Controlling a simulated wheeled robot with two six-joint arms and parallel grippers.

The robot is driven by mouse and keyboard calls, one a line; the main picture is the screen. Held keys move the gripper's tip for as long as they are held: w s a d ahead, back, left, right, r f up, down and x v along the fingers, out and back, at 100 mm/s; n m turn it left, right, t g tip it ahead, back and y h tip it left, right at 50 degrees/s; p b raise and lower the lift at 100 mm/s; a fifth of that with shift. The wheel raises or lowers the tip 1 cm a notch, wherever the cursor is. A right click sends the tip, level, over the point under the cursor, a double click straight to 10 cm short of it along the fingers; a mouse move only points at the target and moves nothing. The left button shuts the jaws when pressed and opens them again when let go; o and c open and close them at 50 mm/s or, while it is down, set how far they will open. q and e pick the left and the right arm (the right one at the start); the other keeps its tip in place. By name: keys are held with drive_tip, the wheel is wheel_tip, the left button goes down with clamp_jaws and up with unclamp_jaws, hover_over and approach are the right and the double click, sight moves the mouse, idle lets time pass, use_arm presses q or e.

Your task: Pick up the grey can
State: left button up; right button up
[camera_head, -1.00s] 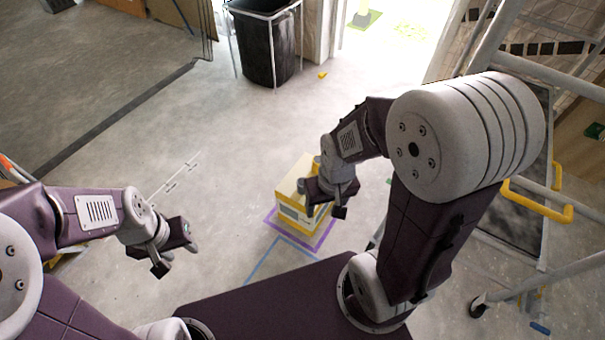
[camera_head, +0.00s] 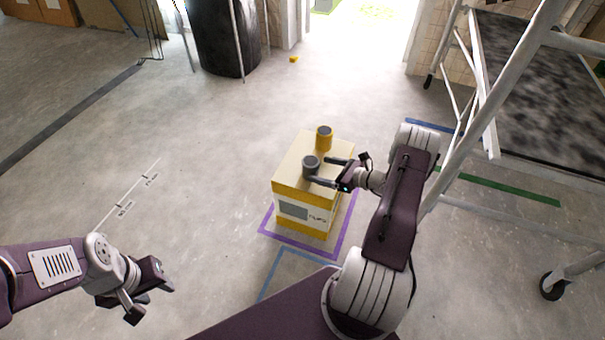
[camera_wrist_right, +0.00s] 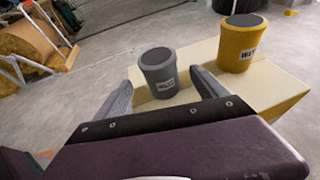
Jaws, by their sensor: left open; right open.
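The grey can (camera_head: 310,166) stands upright on top of a yellow and white box (camera_head: 303,205), near its left front side. A yellow can (camera_head: 324,138) stands behind it on the same box. My right gripper (camera_head: 327,172) is open at the box top, its fingers pointing at the grey can. In the right wrist view the grey can (camera_wrist_right: 158,74) stands just ahead of the two open fingers, and the yellow can (camera_wrist_right: 239,44) is to the right. Whether a finger touches the grey can is unclear. My left gripper (camera_head: 152,300) is open and empty over the floor at left.
The box stands inside a purple tape outline (camera_head: 292,244) on the floor. A white metal scaffold (camera_head: 481,110) stands at right. A black bin (camera_head: 222,38) and a small yellow object (camera_head: 293,59) are at the back. The floor left of the box is clear.

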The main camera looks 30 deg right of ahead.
sight(318, 169)
drive_tip(key=shift+w+a+f+b, duration=0.25)
drive_tip(key=shift+w+a+b, duration=0.15)
drive_tip(key=shift+b, duration=0.2)
drive_tip(key=b+x, duration=0.1)
drive_tip(key=x, duration=0.1)
drive_tip(key=shift+w+f, duration=0.1)
drive_tip(key=shift+w, duration=0.25)
drive_tip(key=b+x, duration=0.3)
drive_tip(key=x, duration=0.1)
drive_tip(key=shift+f+b, duration=0.2)
drive_tip(key=shift+b, duration=0.2)
drive_tip(key=shift+w+a, duration=0.2)
drive_tip(key=shift+w, duration=0.15)
drive_tip(key=shift+r, duration=0.15)
drive_tip(key=c, duration=1.7)
drive_tip(key=shift+o, duration=0.2)
drive_tip(key=shift+r, duration=0.15)
